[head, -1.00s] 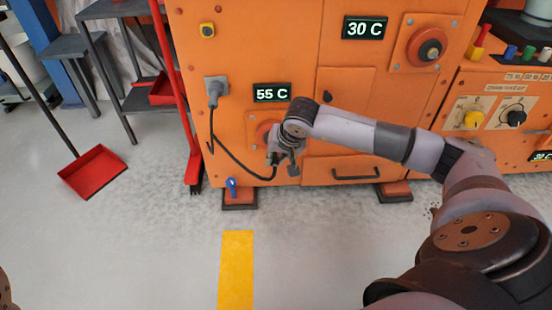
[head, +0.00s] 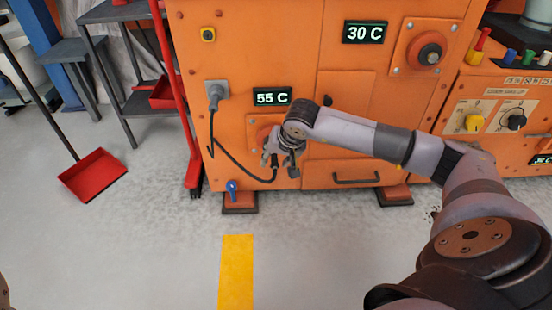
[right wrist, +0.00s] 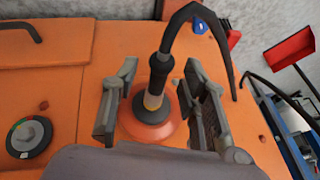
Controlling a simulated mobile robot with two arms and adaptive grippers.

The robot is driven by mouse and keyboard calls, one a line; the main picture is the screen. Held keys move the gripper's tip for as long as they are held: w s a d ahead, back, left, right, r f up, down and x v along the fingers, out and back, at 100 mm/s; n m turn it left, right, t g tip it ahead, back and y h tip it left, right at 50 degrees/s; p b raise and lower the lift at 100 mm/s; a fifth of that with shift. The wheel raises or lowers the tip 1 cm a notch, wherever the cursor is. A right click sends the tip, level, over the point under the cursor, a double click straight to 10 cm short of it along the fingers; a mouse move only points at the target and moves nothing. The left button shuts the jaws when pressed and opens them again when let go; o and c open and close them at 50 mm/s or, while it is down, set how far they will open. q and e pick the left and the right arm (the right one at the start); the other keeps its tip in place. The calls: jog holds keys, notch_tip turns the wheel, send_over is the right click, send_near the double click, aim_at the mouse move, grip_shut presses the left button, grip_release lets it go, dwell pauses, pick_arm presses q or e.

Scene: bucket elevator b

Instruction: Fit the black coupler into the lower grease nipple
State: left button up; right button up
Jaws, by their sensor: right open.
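The black coupler (right wrist: 159,70) stands between the jaws of my right gripper (right wrist: 160,106) in the right wrist view. I cannot tell how fully the coupler is seated. Both jaws are apart from the coupler, one on each side. In the head view my right gripper (head: 282,157) is at the lower front of the orange machine and hides most of the coupler. My left gripper is not in view.
The black hose (head: 236,161) hangs from a grey holder (head: 215,91) to the coupler. A blue-handled valve (head: 232,186) is low on the orange machine (head: 225,55). A red broom (head: 193,165) and red dustpan (head: 92,175) stand left. The floor in front is clear.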

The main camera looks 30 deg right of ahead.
jog(key=v, duration=1.1)
jog(key=shift+r, duration=0.35)
jog(key=shift+s, duration=0.2)
